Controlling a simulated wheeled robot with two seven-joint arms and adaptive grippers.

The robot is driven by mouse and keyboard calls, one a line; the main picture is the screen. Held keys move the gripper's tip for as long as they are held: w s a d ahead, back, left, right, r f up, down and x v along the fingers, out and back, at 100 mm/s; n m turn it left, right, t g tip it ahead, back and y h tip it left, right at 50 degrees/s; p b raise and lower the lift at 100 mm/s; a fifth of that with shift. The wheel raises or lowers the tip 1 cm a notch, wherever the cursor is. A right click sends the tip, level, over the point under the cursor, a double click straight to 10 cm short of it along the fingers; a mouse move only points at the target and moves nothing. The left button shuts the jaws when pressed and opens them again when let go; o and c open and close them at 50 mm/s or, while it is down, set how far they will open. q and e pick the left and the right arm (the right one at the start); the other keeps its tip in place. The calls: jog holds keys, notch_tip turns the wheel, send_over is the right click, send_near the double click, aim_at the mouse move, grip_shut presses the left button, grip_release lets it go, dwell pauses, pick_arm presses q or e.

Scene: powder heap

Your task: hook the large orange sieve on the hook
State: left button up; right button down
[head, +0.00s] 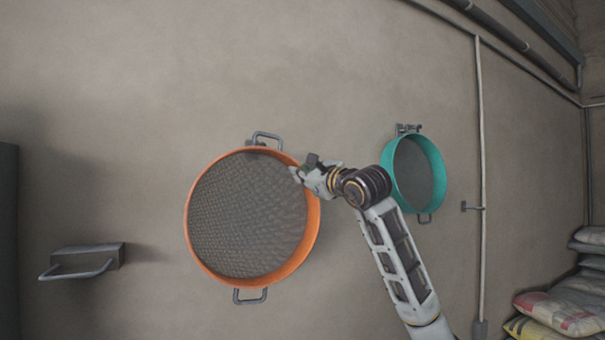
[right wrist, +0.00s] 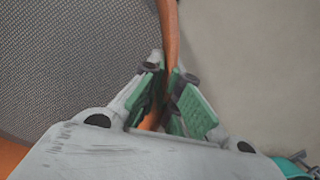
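The large orange sieve (head: 312,232) is upright against the wall in the head view, its grey mesh facing me. Its upper grey handle (head: 267,135) is beside a small dark hook (head: 251,143) on the wall; I cannot tell whether the handle sits over it. A second handle (head: 250,296) is at the bottom. My right gripper (head: 302,174) is at the sieve's upper right rim. In the right wrist view the orange rim (right wrist: 169,30) runs between the green finger pads (right wrist: 169,75), which look closed on it. My left gripper is out of view.
A smaller teal sieve (head: 438,180) hangs on the wall to the right. A bare hook (head: 472,207) is farther right. A grey wall bracket (head: 95,258) juts out at lower left. Stacked sacks (head: 560,313) lie at lower right.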

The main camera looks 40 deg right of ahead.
jog(key=shift+w+d+f+p, duration=0.1)
jog(key=shift+w+d+p, duration=0.4)
jog(key=shift+w, duration=0.85)
jog(key=shift+w+d+p, duration=0.15)
jog(key=shift+w+p, duration=0.6)
jog(key=shift+w, duration=0.55)
jog(key=shift+w+d+f+p, duration=0.1)
jog(key=shift+w+d+p, duration=0.4)
jog(key=shift+w, duration=0.85)
jog(key=shift+w+a+f, duration=0.1)
jog(key=shift+w, duration=0.15)
jog(key=shift+s+d+r+n+g+p, duration=0.55)
jog(key=shift+r+n+p, duration=0.25)
jog(key=shift+p, duration=0.8)
jog(key=shift+f, duration=0.1)
jog(key=c, duration=2)
grip_release()
jog(key=shift+a, duration=0.1)
jog(key=o, duration=0.6)
